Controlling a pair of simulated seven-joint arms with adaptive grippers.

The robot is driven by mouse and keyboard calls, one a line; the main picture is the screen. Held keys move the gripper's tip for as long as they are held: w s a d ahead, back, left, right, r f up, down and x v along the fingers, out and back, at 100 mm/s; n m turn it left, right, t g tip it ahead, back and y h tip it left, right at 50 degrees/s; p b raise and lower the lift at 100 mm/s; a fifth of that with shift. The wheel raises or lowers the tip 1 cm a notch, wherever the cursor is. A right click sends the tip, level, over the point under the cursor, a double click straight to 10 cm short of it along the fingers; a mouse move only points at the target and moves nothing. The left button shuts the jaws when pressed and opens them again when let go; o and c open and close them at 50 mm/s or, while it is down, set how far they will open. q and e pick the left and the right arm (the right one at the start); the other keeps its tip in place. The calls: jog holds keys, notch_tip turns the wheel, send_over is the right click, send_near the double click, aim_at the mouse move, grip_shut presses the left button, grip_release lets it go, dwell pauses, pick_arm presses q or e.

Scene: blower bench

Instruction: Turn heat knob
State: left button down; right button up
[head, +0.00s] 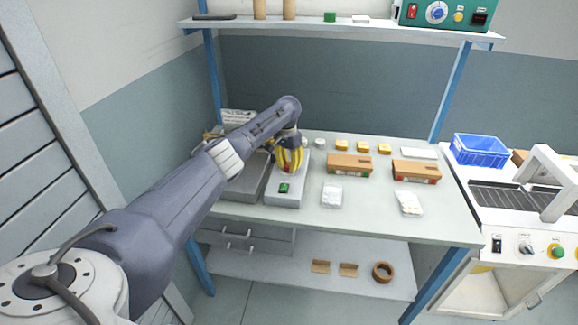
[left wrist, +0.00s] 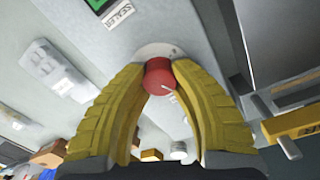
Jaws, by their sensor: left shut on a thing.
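The heat knob (left wrist: 157,78) is red with a white pointer line and sits on a pale round base on the sealer (left wrist: 190,30). In the head view the sealer (head: 287,202) is a light grey box on the bench with a green switch (head: 284,188). My left gripper (head: 289,167) has yellow ribbed fingers and reaches down over the sealer. In the left wrist view the gripper (left wrist: 160,70) is shut on the knob, one fingertip at each side. In the head view the fingers mostly hide the knob. My right gripper is not in view.
A darker grey box (head: 243,183) stands left of the sealer. Cardboard boxes (head: 349,166), white packets (head: 331,195) and small yellow blocks lie to the right on the bench. A shelf (head: 340,27) runs above. A blue crate (head: 481,151) stands on the machine at the right.

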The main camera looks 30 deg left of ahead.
pick_arm(q)
jog(key=m, duration=0.4)
jog(key=shift+m, duration=0.3)
jog(key=m, duration=0.4)
jog(key=shift+m, duration=0.3)
jog(key=m, duration=0.4)
jog(key=shift+d+m+g, duration=0.1)
jog(key=shift+m+g, duration=0.2)
jog(key=shift+m+y, duration=0.3)
jog(key=shift+m, duration=1.5)
jog(key=shift+d, duration=0.1)
jog(key=c, duration=0.9)
grip_release()
jog(key=shift+c, duration=0.2)
notch_tip(320, 180, up, 12)
jog(key=shift+w, duration=0.3)
